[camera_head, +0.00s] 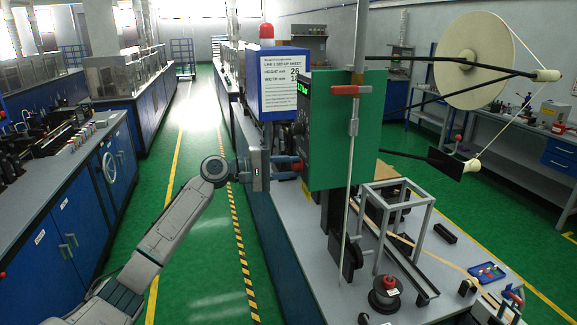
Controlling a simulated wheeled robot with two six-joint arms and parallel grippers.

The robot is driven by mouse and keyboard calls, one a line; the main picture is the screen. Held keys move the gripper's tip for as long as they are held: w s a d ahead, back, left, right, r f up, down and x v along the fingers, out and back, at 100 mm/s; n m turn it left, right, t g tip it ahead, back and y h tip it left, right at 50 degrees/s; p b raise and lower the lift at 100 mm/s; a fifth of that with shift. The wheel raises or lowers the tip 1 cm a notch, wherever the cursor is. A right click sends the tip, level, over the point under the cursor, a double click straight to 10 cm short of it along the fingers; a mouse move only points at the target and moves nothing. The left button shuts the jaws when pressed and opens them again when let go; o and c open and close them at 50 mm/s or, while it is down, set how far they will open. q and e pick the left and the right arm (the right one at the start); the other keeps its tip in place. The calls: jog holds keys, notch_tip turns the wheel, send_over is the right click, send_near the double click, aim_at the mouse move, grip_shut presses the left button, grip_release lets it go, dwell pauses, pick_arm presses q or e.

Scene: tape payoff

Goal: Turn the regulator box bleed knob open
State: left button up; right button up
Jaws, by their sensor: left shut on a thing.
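The regulator box (303,123) appears as a dark box at the left edge of a green panel (345,150), with a small green display near its top. My left arm comes in from the lower left. My left gripper (296,164) is level with the lower left face of the box. Its fingers are shut on a red knob, which I take for the bleed knob (300,168); the fingers hide most of it. How far the knob is turned cannot be told. My right gripper is not in view.
A setup sheet (285,84) hangs behind the box, below a red lamp (266,31). A large cream reel (474,60) and black rods extend to the right. A grey frame (398,200) and a dark weight (384,294) stand on the bench. Green floor lies open on the left.

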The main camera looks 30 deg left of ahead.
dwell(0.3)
pick_arm(q)
jog(key=o, duration=1)
jog(key=shift+c, duration=0.2)
jog(key=b+v, duration=0.8)
jog(key=v, duration=0.2)
jog(key=shift+s+a, duration=0.3)
